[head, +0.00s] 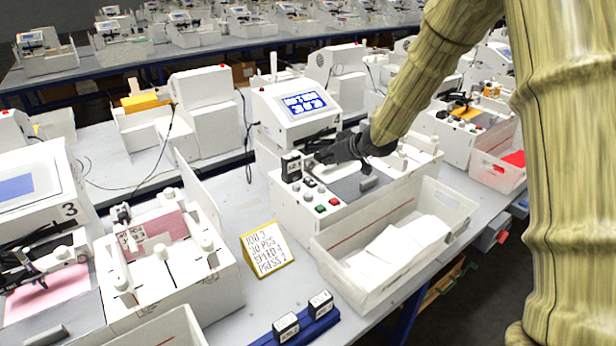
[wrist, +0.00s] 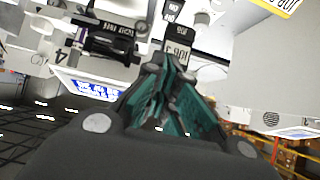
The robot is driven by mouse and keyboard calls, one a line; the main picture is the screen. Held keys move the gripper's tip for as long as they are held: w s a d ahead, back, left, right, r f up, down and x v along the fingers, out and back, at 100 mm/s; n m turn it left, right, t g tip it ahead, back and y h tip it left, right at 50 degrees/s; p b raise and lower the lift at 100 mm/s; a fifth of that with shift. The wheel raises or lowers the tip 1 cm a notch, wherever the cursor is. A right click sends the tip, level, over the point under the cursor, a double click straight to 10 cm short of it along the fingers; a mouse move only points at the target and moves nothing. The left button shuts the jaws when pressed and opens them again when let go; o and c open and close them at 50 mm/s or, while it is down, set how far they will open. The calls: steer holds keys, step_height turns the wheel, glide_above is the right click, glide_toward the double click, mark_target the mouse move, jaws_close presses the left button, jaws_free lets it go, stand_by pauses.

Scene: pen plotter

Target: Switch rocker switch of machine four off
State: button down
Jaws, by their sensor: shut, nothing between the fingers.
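Machine four is the white plotter (head: 290,105) with a lit blue screen in the middle of the head view. In the wrist view its figure 4 (wrist: 60,57) shows at the left beside the black pen carriage (wrist: 112,40). I cannot tell for sure which is the rocker switch. My gripper (head: 316,160) is shut and empty, low over the panel's back part, close to a black labelled block (head: 291,167). That block also shows just beyond the fingertips in the wrist view (wrist: 179,49).
A white bin (head: 395,232) with paper stands in front of the machine. A yellow-framed sign (head: 267,249) stands to its left. Two black labelled blocks rest in a blue holder (head: 312,325). Machine three (head: 35,190) is at the left. My arm hides part of the right side.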

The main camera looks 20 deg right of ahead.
steer(key=shift+s+r, duration=0.1)
steer(key=shift+w+f, duration=0.2)
steer(key=p, duration=0.4)
glide_above(310, 180)
steer(key=f, duration=0.6)
steer(key=shift+s+d+f, duration=0.2)
steer(key=shift+s+f, duration=0.05)
steer(key=shift+s, duration=0.15)
steer(key=shift+w+a+f+p, duration=0.15)
steer(key=shift+f+p, duration=0.1)
steer(key=shift+f, duration=0.55)
steer(key=shift+w+d+f+p, duration=0.1)
steer(key=shift+f+p, duration=0.1)
steer(key=shift+f, duration=0.55)
steer(key=shift+f, duration=0.1)
steer(key=shift+w+a+f, duration=0.1)
steer(key=shift+w+f, duration=0.05)
steer(key=shift+f, duration=0.05)
